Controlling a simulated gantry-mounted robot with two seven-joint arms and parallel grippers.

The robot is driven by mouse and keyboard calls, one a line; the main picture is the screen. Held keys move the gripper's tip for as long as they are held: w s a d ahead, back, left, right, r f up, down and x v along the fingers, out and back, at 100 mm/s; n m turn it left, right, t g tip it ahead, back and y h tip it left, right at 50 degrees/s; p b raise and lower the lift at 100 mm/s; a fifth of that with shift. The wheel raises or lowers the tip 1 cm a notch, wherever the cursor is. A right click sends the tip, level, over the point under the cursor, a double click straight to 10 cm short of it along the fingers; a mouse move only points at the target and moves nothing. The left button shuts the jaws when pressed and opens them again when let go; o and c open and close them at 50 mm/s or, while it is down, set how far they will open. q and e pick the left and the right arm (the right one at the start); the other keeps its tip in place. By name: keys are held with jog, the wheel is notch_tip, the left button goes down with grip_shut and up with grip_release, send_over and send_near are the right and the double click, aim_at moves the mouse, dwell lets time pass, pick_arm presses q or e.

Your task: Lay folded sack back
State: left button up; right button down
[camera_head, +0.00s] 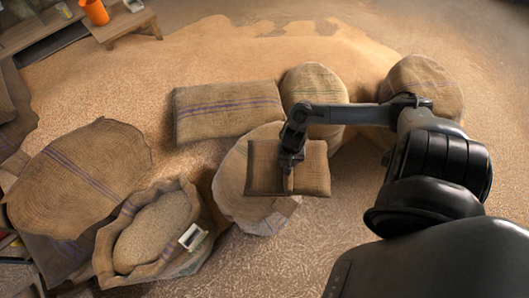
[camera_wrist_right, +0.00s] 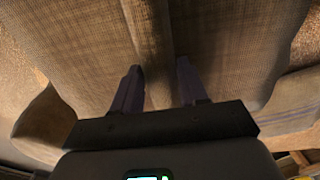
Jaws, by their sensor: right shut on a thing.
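A folded burlap sack (camera_head: 313,169) is at the centre of the head view, over a pale round sack (camera_head: 238,190). I cannot tell whether the two touch. My right gripper (camera_head: 287,165) is over the folded sack and shut on it. In the right wrist view the folded sack (camera_wrist_right: 222,45) fills the top, and the two fingers of the gripper (camera_wrist_right: 160,88) stand either side of a raised fold in it. My left gripper is not in view.
A flat sack with purple stripes (camera_head: 215,117) lies behind to the left. Upright sacks (camera_head: 315,85) (camera_head: 425,80) stand at the back. An open grain sack (camera_head: 115,270) and a large striped sack (camera_head: 65,175) are at left. An orange bucket (camera_head: 94,11) sits on a wooden stool (camera_head: 122,22).

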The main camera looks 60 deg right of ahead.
aim_at(264, 154)
jog(key=w+f+b, duration=0.1)
jog(key=w+f, duration=0.1)
jog(key=w, duration=0.1)
jog(key=w+d+f+b, duration=0.1)
jog(key=w+f+b, duration=0.1)
jog(key=w, duration=0.2)
jog(key=w+f+b, duration=0.1)
jog(key=w+f, duration=0.1)
jog(key=w, duration=0.2)
jog(key=shift+w+d+f, duration=0.1)
jog(key=shift+d+f, duration=0.05)
jog(key=shift+f, duration=0.25)
jog(key=shift+f+b, duration=1.1)
jog(key=shift+f, duration=0.9)
jog(key=c, duration=0.6)
grip_release()
jog(key=shift+f, duration=0.1)
